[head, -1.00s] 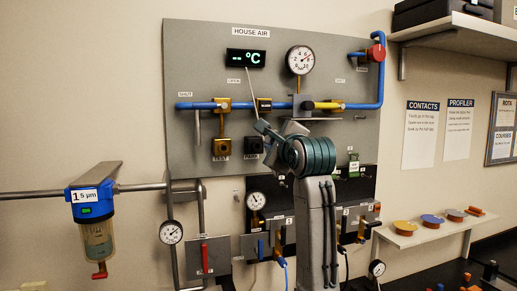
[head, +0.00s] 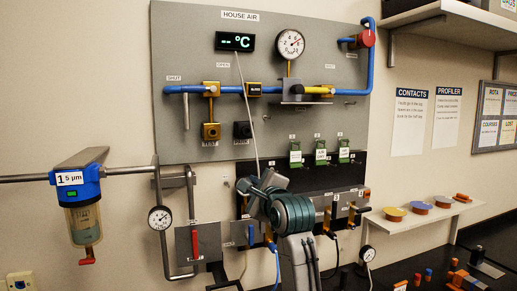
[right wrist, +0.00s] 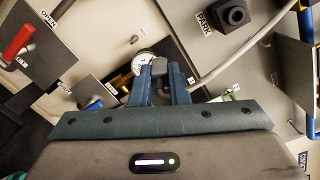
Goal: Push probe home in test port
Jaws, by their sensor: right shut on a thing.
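My right gripper (head: 256,188) is in front of the lower black panel, seen from behind. In the right wrist view its two blue fingers (right wrist: 163,84) are shut on a small dark grey probe (right wrist: 159,69). In the head view a thin pale cable (head: 247,110) runs from the °C display (head: 235,42) down to my gripper. The probe tip is hidden.
Blue pipes (head: 190,89) and a round gauge (head: 290,43) are on the grey board. Green tags (head: 320,154) hang right of my gripper. A red-handled valve (head: 195,240) is at lower left, and a filter (head: 82,205) stands further left. A shelf (head: 415,222) is at right.

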